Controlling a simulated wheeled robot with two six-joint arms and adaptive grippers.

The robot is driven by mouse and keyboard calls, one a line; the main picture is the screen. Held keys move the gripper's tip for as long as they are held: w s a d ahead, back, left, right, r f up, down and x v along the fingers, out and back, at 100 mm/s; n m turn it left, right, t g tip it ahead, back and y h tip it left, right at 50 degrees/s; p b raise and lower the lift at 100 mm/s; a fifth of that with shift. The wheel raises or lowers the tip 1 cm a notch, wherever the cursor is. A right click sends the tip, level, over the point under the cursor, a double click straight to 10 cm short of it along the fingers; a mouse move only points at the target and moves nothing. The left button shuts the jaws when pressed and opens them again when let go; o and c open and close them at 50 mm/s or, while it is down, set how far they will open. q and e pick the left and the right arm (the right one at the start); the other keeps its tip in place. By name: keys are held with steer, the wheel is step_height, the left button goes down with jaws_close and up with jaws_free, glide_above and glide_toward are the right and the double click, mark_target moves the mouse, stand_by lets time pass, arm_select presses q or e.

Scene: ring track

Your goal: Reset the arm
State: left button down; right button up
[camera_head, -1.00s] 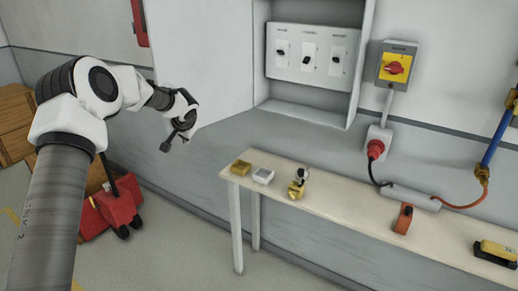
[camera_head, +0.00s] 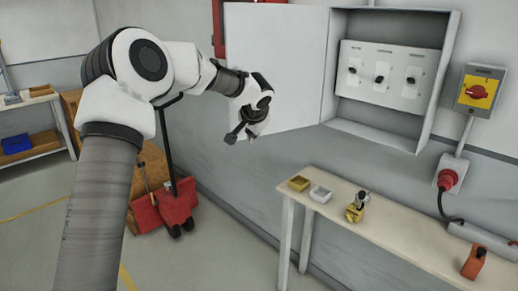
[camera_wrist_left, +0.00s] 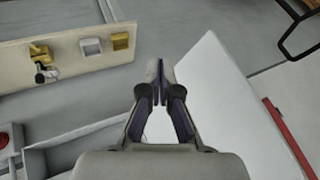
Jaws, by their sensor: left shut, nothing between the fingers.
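My left arm (camera_head: 125,120) comes in from the left in the head view. My left gripper (camera_head: 233,137) hangs in the air in front of the open white cabinet door (camera_head: 290,60). It is shut and empty. In the left wrist view its fingertips (camera_wrist_left: 160,68) are together, with the white door panel (camera_wrist_left: 225,100) beyond them to the right. My right gripper is not in view.
The cabinet's panel with several switches (camera_head: 380,75) is right of the door. Below stands a narrow table (camera_head: 400,235) with a yellow box (camera_head: 299,183), a white box (camera_head: 320,194) and a padlock-like item (camera_head: 357,206). A yellow-red switch (camera_head: 478,91) is on the wall.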

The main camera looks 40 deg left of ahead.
arm_select(q)
steer(key=s+d+f+m+g+h, duration=0.15)
steer(key=s+d+f, duration=0.3)
steer(key=f, duration=0.65)
steer(key=s+d+f+m+g, duration=0.1)
steer(key=s+d+f+g, duration=0.3)
steer(key=f, duration=0.6)
steer(key=s+d+f+m+g+h, duration=0.1)
steer(key=s+d+f, duration=0.4)
steer(key=f, duration=0.6)
steer(key=s+d+f+n+h, duration=0.1)
steer(key=s+d+f, duration=0.3)
steer(key=s, duration=0.4)
steer(key=s+d+f+n+t+h, duration=0.1)
steer(key=s+d+f, duration=0.3)
steer(key=s, duration=0.5)
steer(key=s+d+f+n+h, duration=0.1)
steer(key=s+d+f, duration=0.3)
steer(key=s+d, duration=0.3)
steer(key=shift+s+d+n, duration=0.25)
steer(key=shift+s+n, duration=0.1)
steer(key=shift+s, duration=0.3)
